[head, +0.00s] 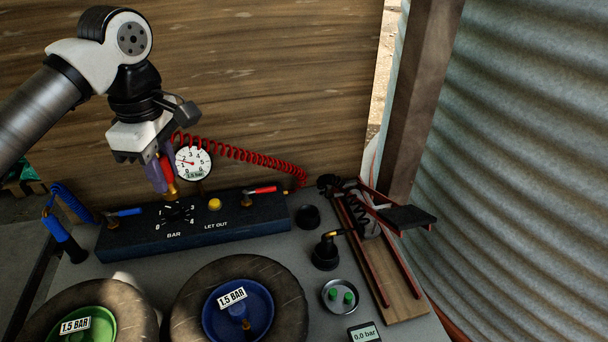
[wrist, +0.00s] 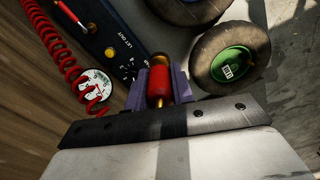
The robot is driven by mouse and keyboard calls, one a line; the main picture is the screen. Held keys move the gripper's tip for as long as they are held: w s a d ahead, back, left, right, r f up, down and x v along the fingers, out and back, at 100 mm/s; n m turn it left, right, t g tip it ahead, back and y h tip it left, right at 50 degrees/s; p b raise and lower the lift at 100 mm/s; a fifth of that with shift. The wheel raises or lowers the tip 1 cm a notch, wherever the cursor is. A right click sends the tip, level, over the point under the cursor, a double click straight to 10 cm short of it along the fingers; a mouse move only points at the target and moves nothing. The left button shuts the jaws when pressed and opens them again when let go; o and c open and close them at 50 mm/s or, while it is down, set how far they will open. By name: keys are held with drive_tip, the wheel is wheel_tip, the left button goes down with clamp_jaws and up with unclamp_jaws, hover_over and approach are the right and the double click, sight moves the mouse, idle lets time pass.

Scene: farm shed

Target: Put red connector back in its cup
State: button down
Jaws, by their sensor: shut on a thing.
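My gripper (head: 160,178) is shut on the red connector (head: 169,178), a red piece with a brass tip at the end of the coiled red hose (head: 235,153). It holds the connector in the air above the left part of the blue control box. In the wrist view the red connector (wrist: 159,82) sits between the purple fingers (wrist: 158,90), with brass at its ends. A small black cup (head: 308,217) stands right of the box and looks empty. Another black cup (head: 325,253) in front of it holds a dark connector with a brass part.
The blue control box (head: 195,228) carries a dial, yellow button and levers; a round gauge (head: 193,162) stands behind it. Two tyres (head: 290,300) lie in front. A blue connector (head: 65,243) is left. A foot pump (head: 375,235) and a dish (head: 328,303) with green caps are right.

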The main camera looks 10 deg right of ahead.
drive_tip(key=w+d+f+m+b, duration=0.1)
drive_tip(key=w+d+f, duration=0.2)
drive_tip(key=d+f, duration=0.4)
drive_tip(key=w+d+f+m+b, duration=0.1)
drive_tip(key=w+d+f, duration=0.3)
drive_tip(key=d, duration=0.6)
drive_tip(key=w+d+f+b, duration=0.1)
drive_tip(key=w+d+f, duration=0.2)
drive_tip(key=d+f, duration=0.6)
drive_tip(key=shift+w+d+f+m, duration=0.35)
drive_tip(key=shift+w+m, duration=0.05)
drive_tip(key=shift+f+b, duration=0.45)
drive_tip(key=shift+b, duration=0.05)
drive_tip(key=shift+f, duration=0.35)
drive_tip(key=shift+f+b, duration=1.3)
drive_tip(key=shift+b, duration=0.05)
idle(0.9)
